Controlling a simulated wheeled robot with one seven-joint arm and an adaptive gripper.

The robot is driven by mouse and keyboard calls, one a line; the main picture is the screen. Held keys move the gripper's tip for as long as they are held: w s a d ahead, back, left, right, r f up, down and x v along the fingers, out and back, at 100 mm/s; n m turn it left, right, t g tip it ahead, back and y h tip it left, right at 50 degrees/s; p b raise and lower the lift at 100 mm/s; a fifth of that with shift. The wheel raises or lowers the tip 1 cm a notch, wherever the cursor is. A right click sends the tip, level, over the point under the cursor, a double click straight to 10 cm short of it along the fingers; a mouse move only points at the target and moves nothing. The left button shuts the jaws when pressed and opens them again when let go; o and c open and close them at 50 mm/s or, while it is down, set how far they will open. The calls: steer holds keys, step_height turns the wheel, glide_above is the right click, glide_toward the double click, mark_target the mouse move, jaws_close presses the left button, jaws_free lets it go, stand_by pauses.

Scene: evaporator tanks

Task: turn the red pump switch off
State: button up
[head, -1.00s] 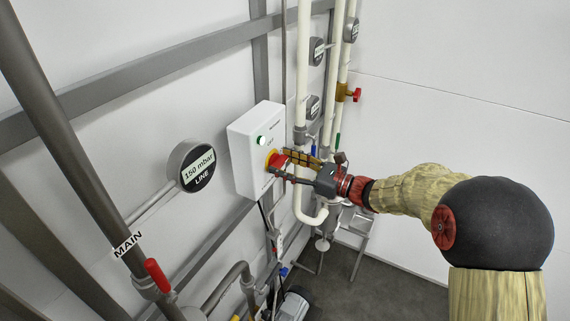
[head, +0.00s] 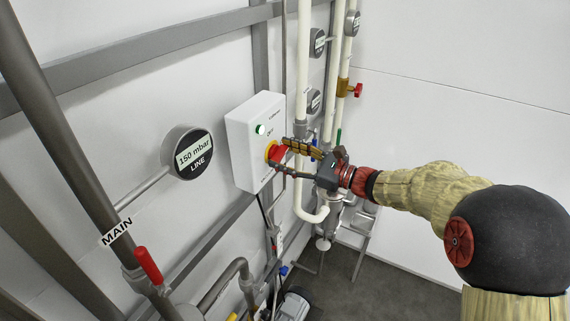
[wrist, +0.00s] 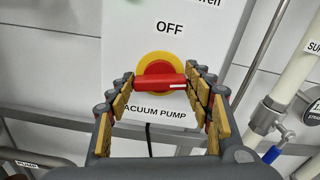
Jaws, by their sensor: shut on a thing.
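The red pump switch (head: 277,153) is a red handle on a yellow disc, on the front of a white box (head: 244,150). In the wrist view the red handle (wrist: 160,81) lies nearly level across the yellow disc (wrist: 155,66). An "OFF" label (wrist: 170,28) is above it and a "VACUUM PUMP" label is partly hidden below. My gripper (head: 294,159) reaches the switch from the right. In the wrist view its fingers stand at the two ends of the handle, shut on it.
A round "150 mbar LINE" gauge (head: 190,153) is left of the box. Cream pipes (head: 303,70) and a brown valve with a red handle (head: 348,89) are to the right. A "MAIN" pipe with a red lever (head: 148,265) is at left.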

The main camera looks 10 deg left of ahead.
steer(key=n+b, duration=0.5)
steer(key=b, duration=0.3)
steer(key=n+b, duration=0.5)
steer(key=b, duration=0.4)
steer(key=n+b, duration=0.5)
steer(key=b, duration=0.3)
steer(key=shift+s+f, duration=0.1)
steer(key=shift+f, duration=0.3)
steer(key=shift+r+n+b, duration=0.1)
steer(key=shift+n+b, duration=0.2)
steer(key=shift+b, duration=0.05)
steer(key=o, duration=1.2)
steer(key=shift+c, duration=0.2)
steer(key=v, duration=1.2)
